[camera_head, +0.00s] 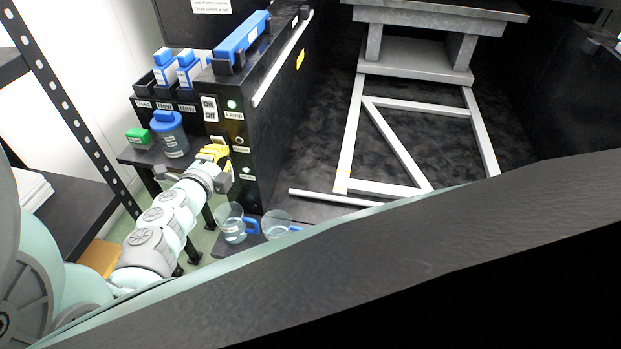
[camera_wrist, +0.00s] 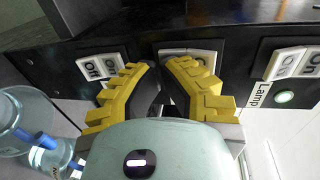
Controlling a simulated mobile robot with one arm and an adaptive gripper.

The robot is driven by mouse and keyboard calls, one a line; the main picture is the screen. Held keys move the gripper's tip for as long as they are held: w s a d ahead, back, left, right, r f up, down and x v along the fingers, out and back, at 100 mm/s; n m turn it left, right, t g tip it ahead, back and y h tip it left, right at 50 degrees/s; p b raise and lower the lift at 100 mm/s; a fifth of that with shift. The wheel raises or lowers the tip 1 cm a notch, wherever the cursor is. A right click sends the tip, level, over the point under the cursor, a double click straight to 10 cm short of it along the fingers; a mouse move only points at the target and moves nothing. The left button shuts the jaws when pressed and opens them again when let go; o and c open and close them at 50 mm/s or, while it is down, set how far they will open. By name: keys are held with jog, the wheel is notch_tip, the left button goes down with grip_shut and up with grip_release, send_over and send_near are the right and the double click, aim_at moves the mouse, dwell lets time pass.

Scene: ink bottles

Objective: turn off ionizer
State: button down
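A black panel (camera_head: 257,150) carries several white rocker switches with round indicators. The wrist view shows a left switch (camera_wrist: 100,67) marked Off and On, a middle switch (camera_wrist: 204,57) partly behind my fingers, and a right switch (camera_wrist: 296,62) beside a Lamp label with a lit green indicator (camera_wrist: 284,97). No ionizer label is readable. My gripper (camera_head: 214,153) has yellow fingers; in the wrist view (camera_wrist: 163,68) the fingertips sit close together with a narrow gap, in front of the middle switch. Nothing is held. Contact with the switch cannot be told.
Blue-capped bottles (camera_head: 165,75) stand in bins above a shelf with a larger blue-lidded jar (camera_head: 170,135) and a green box (camera_head: 139,137). Two clear mugs (camera_head: 232,226) with blue handles stand low by the panel. A grey frame (camera_head: 400,150) lies right.

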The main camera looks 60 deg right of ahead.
jog(key=f+v, duration=0.2)
jog(key=v, duration=1.1)
jog(key=shift+s+a+f+b, duration=0.2)
jog(key=shift+a+b, duration=0.1)
jog(key=shift+a, duration=0.25)
